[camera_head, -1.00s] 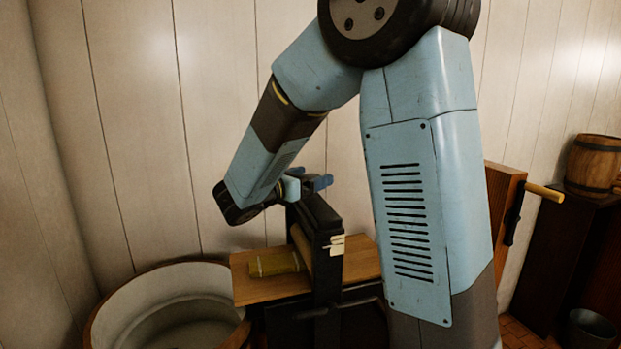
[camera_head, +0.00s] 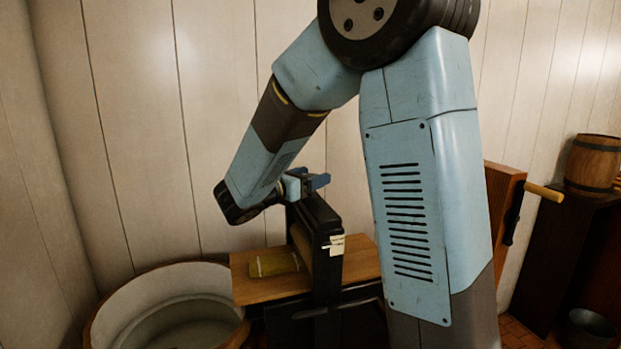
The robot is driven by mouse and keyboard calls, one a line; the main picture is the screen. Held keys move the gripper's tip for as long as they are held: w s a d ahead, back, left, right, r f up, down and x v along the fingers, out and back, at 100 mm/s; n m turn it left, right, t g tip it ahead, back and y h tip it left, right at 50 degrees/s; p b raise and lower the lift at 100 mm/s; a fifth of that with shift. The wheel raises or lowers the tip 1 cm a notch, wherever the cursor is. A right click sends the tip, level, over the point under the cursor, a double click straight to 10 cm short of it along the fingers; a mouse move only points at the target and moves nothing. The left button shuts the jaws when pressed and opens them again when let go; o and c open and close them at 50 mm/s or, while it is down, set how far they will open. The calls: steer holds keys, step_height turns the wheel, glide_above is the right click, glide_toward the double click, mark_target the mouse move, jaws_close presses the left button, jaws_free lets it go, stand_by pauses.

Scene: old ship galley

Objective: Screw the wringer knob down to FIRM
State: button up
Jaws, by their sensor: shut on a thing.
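The wringer (camera_head: 326,222) is a dark upright frame standing across a wooden board. Cream tags (camera_head: 336,245) are fixed on its near side; their lettering is too small to read. My gripper (camera_head: 309,185) is at the top of the wringer, reaching in from the left with its blue fingers around the knob's place. It is shut on what I take to be the knob, which the fingers and wrist hide. A folded yellow-green cloth (camera_head: 274,264) lies on the wooden board (camera_head: 245,287) to the left of the frame.
A round wooden tub (camera_head: 110,318) stands at the lower left. A wooden piece with a pale crank handle (camera_head: 543,191) is to the right, behind my arm. A small barrel (camera_head: 594,163) sits on a dark cabinet, with a bucket (camera_head: 590,328) below. The panelled wall is close behind.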

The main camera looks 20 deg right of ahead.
steer(key=shift+g, duration=0.3)
steer(key=m+g+h, duration=0.1)
steer(key=m+g, duration=0.1)
steer(key=g, duration=0.1)
steer(key=m+g+h, duration=0.1)
steer(key=m+g, duration=0.1)
steer(key=g, duration=0.1)
steer(key=shift+w+a+m+g, duration=0.1)
steer(key=shift+m+g, duration=0.2)
steer(key=shift+m, duration=0.1)
steer(key=m+g, duration=0.2)
steer(key=g, duration=0.1)
steer(key=m+g+y, duration=0.1)
steer(key=m+g, duration=0.2)
steer(key=g, duration=0.1)
steer(key=shift+g, duration=0.3)
steer(key=shift+m+g+y, duration=1.5)
steer(key=shift+m+g, duration=0.4)
steer(key=shift+g, duration=0.7)
steer(key=shift+m+g+y, duration=2.4)
steer(key=shift+m+y, duration=0.2)
steer(key=shift+y, duration=0.6)
steer(key=o, duration=0.9)
steer(key=shift+o, duration=0.3)
